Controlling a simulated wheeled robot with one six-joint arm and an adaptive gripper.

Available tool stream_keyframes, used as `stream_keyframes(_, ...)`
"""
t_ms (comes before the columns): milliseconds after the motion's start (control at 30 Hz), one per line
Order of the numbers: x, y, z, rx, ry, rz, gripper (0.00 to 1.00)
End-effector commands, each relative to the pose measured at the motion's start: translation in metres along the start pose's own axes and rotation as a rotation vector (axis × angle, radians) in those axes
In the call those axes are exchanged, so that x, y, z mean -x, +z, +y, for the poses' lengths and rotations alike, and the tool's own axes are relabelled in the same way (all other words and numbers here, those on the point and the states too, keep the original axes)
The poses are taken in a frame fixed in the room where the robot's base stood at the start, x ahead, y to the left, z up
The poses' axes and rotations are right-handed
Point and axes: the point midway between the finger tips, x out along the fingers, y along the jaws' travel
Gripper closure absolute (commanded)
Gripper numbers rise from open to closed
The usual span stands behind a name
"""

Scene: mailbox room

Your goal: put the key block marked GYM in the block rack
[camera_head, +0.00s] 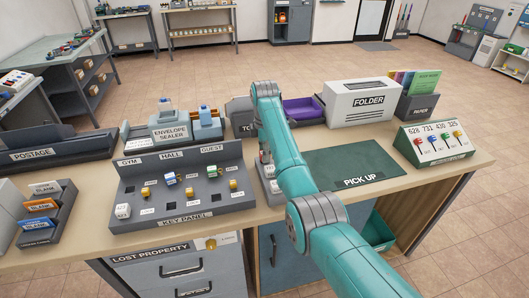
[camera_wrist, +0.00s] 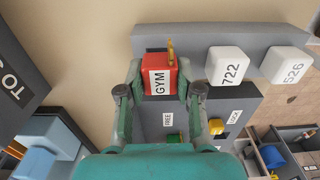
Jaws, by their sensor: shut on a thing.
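My gripper (camera_wrist: 160,92) is shut on the red key block marked GYM (camera_wrist: 160,76) in the wrist view. A brass key shows at the block's upper edge. The grey block rack (camera_wrist: 222,36) lies beneath, with white blocks marked 722 (camera_wrist: 230,66) and 526 (camera_wrist: 287,64) on it. The GYM block is at the left end of that row, over the rack. I cannot tell whether it is seated or held above. In the head view my arm hides most of the rack (camera_head: 274,187) and the gripper.
The key panel (camera_head: 187,194), with several keys, stands left of the rack in the head view. The green PICK UP mat (camera_head: 345,158) to the right is clear. The envelope sealer (camera_head: 170,134) and a FOLDER box (camera_head: 368,102) stand behind.

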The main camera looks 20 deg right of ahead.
Motion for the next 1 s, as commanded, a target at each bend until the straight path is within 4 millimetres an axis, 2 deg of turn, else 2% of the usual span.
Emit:
stream_keyframes(367, -0.007, 0.0, 0.0, 0.0, 0.0, 0.0, 0.92)
stream_keyframes(400, -0.007, 0.0, 0.0, 0.0, 0.0, 0.0, 0.61)
stream_keyframes(500, -0.007, 0.0, 0.0, 0.0, 0.0, 0.0, 0.36)
stream_keyframes(833, -0.006, 0.0, 0.0, 0.0, 0.0, 0.0, 0.36)
stream_keyframes(1000, 0.004, 0.0, 0.0, 0.0, 0.0, 0.0, 0.36)
